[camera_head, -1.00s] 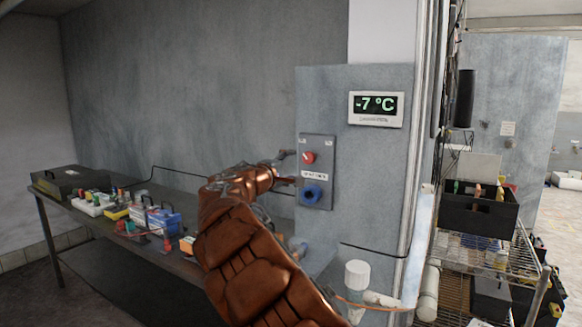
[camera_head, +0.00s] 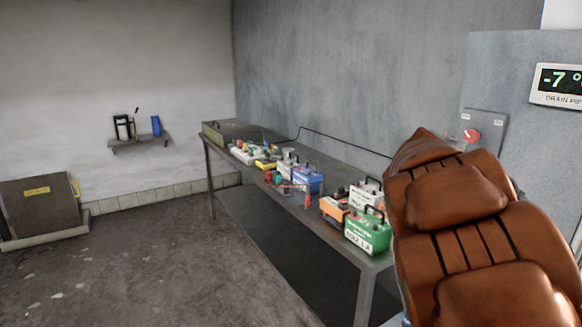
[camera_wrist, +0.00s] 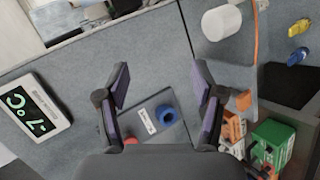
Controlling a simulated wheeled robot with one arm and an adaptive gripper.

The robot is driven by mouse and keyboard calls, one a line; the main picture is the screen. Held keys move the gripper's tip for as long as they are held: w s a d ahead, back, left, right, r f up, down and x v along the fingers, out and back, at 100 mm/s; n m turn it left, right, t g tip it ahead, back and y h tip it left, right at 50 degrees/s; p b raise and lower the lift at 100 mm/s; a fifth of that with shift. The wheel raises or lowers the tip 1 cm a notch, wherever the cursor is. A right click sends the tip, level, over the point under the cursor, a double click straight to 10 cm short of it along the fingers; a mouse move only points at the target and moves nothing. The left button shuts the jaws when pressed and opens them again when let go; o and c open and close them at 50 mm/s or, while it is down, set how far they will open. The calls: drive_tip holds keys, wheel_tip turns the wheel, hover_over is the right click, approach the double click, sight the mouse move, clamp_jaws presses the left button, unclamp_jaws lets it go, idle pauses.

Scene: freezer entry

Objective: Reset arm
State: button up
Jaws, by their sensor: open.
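My gripper (camera_wrist: 160,95) shows in the wrist view with its two dark fingers spread apart and nothing between them. Behind and below the fingers is a grey switch plate (camera_wrist: 150,118) with a blue knob (camera_wrist: 166,115) and a red knob (camera_wrist: 130,141). In the head view my brown arm covers the right side and hides the gripper and the lower part of the switch plate. The red knob (camera_head: 471,135) and upper plate (camera_head: 486,122) remain visible there.
A long metal table (camera_head: 375,262) carries several boxes, including a green one (camera_head: 368,232) at its near end. A temperature display (camera_head: 560,85) is on the grey panel at right. A wall shelf (camera_head: 140,142) is far left.

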drive_tip(key=s+a+f+g+y, duration=0.1)
drive_tip(key=s+a+f+y, duration=0.3)
drive_tip(key=s+a+f, duration=0.3)
drive_tip(key=s+a+f+g+y, duration=0.2)
drive_tip(key=s+a+f+y, duration=0.2)
drive_tip(key=s+a+f, duration=0.3)
drive_tip(key=s+a+f+g+y, duration=0.1)
drive_tip(key=s+a+f+y, duration=0.2)
drive_tip(key=s+a+f, duration=0.4)
drive_tip(key=s+a, duration=0.5)
drive_tip(key=s, duration=0.6)
drive_tip(key=shift+s+a+f+m+g+y, duration=0.15)
drive_tip(key=shift+s+f+m+g+y, duration=0.15)
drive_tip(key=shift+f+g+y, duration=0.1)
